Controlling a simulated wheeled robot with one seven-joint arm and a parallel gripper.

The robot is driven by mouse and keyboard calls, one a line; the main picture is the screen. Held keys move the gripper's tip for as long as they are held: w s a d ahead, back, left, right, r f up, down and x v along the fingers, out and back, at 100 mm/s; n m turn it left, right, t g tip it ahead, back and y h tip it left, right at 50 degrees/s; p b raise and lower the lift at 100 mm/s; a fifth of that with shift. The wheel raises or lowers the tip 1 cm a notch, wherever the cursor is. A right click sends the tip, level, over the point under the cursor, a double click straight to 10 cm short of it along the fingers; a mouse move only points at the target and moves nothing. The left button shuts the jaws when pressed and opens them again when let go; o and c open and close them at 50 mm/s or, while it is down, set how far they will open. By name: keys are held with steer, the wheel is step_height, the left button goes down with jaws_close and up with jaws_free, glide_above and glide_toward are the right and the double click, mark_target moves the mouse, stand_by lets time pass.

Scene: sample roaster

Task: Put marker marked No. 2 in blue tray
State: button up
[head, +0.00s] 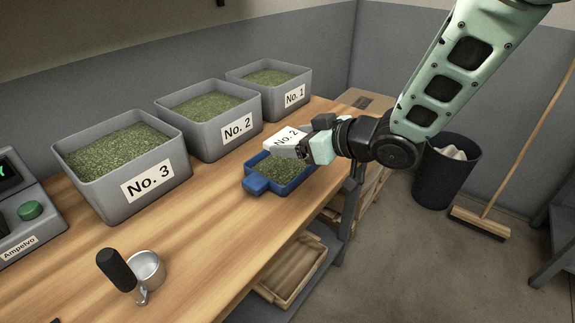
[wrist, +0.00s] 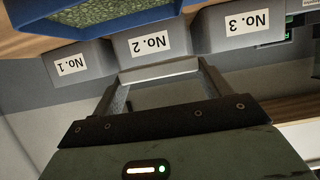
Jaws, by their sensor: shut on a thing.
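The white marker lettered No. 2 (head: 285,139) is held in my gripper (head: 304,147), above the blue tray. In the wrist view the marker (wrist: 159,73) shows as a pale strip between the two fingertips of my gripper (wrist: 160,80). The blue tray (head: 257,184) lies on the bench near its right edge, with green beans in it and a short handle towards the front. Part of the tray is hidden under the marker and gripper. Its blue rim (wrist: 110,29) also shows at the top of the wrist view.
Grey bins of green beans, labelled No. 3 (head: 148,183), No. 2 (head: 237,128) and No. 1 (head: 294,97), line the back of the bench. A metal scoop with a black handle (head: 148,270) stands at the front left. Bare wood lies between scoop and tray.

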step_height(320, 180, down, 6)
steer(key=shift+f, duration=0.1)
stand_by(0.4)
steer(key=shift+f+b, duration=0.45)
steer(key=shift+b, duration=0.1)
steer(key=o, duration=1)
steer(key=shift+c, duration=0.2)
